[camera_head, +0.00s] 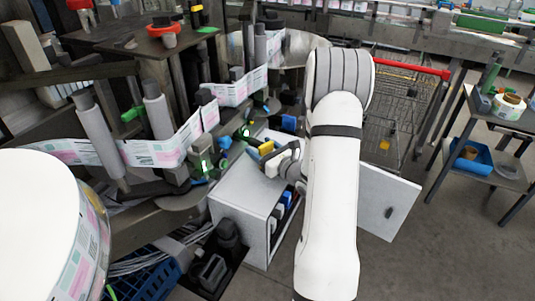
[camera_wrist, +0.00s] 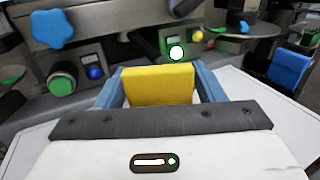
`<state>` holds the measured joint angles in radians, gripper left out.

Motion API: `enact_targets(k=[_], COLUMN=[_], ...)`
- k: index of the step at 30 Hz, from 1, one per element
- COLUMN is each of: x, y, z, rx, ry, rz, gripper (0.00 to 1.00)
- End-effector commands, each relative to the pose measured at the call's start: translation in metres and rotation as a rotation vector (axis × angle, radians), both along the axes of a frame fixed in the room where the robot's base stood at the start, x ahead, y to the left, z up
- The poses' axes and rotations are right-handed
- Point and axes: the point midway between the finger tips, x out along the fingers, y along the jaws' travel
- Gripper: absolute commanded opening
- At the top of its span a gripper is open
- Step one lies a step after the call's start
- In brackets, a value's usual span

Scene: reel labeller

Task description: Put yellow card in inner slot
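The yellow card (camera_wrist: 158,86) sits between the two blue fingers of my gripper (camera_wrist: 158,92) in the wrist view, with a finger against each side. It also shows small in the head view (camera_head: 266,147), above the top of a grey cabinet and in front of the labeller's controls. My gripper (camera_head: 268,150) is shut on it. The card's lower part is hidden behind my gripper's dark front bar. Green-lit units (camera_head: 203,166) stand along the labeller's edge to the left. I cannot tell which opening is the inner slot.
The grey cabinet (camera_head: 240,190) has its door (camera_head: 388,203) swung open to the right, with blue and white items inside. A blue piece (camera_wrist: 288,66) stands at the right in the wrist view. A green button (camera_wrist: 62,82) and a blue star knob (camera_wrist: 54,28) are at left.

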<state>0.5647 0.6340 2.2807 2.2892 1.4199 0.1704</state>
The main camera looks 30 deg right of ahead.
Motion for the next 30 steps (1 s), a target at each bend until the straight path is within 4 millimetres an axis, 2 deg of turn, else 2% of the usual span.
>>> enact_targets(k=[1, 14, 23, 30], x=[0.000, 0.000, 0.000, 0.000], y=[0.000, -0.001, -0.001, -0.002], z=[0.000, 0.000, 0.004, 0.031], rx=[0.000, 0.000, -0.002, -0.003], ry=[0.000, 0.000, -0.002, -0.005], rz=[0.000, -0.001, -0.002, -0.003], gripper=[0.58, 0.24, 0.24, 0.24])
